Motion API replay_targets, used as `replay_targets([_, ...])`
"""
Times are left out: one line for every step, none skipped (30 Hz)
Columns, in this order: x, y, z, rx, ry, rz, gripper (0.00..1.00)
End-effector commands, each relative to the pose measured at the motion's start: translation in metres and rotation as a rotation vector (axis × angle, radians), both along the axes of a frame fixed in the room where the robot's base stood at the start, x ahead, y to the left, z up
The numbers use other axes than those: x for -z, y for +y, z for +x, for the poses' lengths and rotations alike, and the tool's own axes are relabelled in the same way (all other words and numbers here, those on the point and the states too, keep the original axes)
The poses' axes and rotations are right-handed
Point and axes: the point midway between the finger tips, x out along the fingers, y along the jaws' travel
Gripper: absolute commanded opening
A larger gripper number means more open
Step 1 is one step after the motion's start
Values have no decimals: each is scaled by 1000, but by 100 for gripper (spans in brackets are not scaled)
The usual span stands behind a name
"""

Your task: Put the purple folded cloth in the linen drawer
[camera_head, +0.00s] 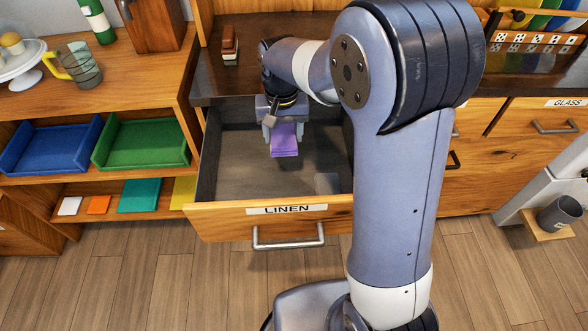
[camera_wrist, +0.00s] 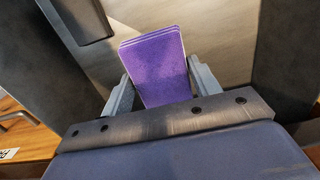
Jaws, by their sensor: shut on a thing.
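The purple folded cloth (camera_head: 284,140) is held in my gripper (camera_head: 283,131), over the inside of the open linen drawer (camera_head: 270,210). In the wrist view the purple cloth (camera_wrist: 155,65) stands between the two grey fingers of my gripper (camera_wrist: 155,88), which are shut on it. The drawer front carries a label reading LINEN and a metal handle. The cloth appears above the drawer floor, but its exact height is hard to tell. My arm covers the drawer's right part in the head view.
A brown object (camera_head: 229,45) stands on the dark counter behind the drawer. Shelves with a blue tray (camera_head: 45,150) and a green tray (camera_head: 143,146) are at the left.

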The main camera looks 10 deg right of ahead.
Motion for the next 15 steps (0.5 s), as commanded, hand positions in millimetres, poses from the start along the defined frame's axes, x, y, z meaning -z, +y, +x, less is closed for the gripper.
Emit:
replay_targets([6, 5, -1, -1, -2, 1, 40])
replay_targets([6, 7, -2, 0, -2, 1, 40])
replay_targets([5, 8, -3, 0, -2, 1, 40])
replay_targets([5, 10, -3, 1, -1, 1, 40])
replay_targets([5, 10, -4, 1, 0, 0, 40])
replay_targets([7, 11, -4, 2, 1, 0, 40])
replay_targets([10, 11, -5, 3, 2, -1, 40])
replay_targets([15, 11, -5, 3, 3, -1, 40])
replay_targets([22, 11, -5, 4, 5, -2, 40])
replay_targets([28, 11, -5, 4, 5, -2, 40])
replay_targets([34, 11, -5, 4, 6, -2, 40])
replay_targets([41, 11, -5, 4, 5, -2, 40])
replay_targets([47, 11, -5, 4, 5, -2, 40])
replay_targets([51, 11, -5, 4, 5, -2, 40])
replay_targets([57, 11, -5, 4, 3, -1, 40])
